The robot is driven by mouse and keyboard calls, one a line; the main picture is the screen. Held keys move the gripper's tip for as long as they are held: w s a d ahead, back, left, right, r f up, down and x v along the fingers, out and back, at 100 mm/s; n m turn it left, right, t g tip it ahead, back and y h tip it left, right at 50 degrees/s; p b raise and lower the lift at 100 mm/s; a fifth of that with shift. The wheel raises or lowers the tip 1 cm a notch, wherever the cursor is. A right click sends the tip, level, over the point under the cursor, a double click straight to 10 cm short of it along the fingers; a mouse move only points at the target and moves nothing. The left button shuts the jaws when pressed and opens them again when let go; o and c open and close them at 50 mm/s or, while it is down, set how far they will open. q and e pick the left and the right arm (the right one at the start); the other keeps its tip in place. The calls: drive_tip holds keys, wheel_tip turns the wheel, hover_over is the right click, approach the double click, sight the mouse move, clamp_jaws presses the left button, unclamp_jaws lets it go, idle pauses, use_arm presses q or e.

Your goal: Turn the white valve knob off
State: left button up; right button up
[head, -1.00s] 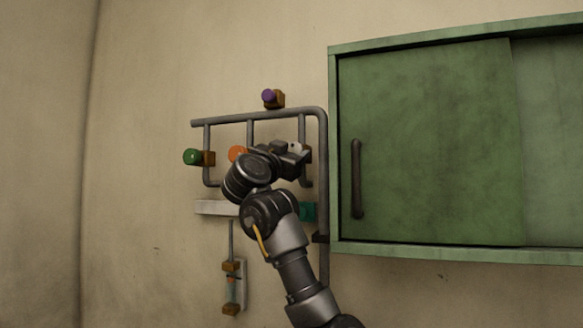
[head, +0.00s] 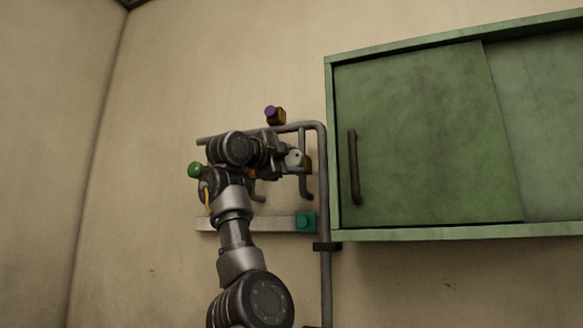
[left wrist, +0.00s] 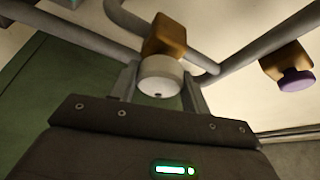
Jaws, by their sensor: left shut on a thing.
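The white valve knob (left wrist: 160,78) sits on a brass-coloured valve body (left wrist: 166,36) on the grey pipework in the left wrist view. My left gripper (left wrist: 160,88) has one finger on each side of the knob and is shut on it. In the head view the white knob (head: 294,158) shows at the tip of my left gripper (head: 286,158), in front of the pipes. My left arm hides the orange knob and part of the pipe frame. My right gripper is not in view.
A green knob (head: 195,170) is at the left and a purple knob (head: 271,112) above. A teal block (head: 306,222) is on the rail below. A green wall cabinet (head: 430,140) with a dark handle stands close on the right.

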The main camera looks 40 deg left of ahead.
use_arm(q)
drive_tip(key=m+g, duration=0.1)
drive_tip(key=m, duration=0.1)
drive_tip(key=shift+m, duration=0.3)
drive_tip(key=shift+m+g+p, duration=0.3)
drive_tip(key=shift+m+g, duration=0.2)
drive_tip(key=shift+m, duration=0.6)
drive_tip(key=shift+w, duration=0.1)
drive_tip(key=o, duration=1)
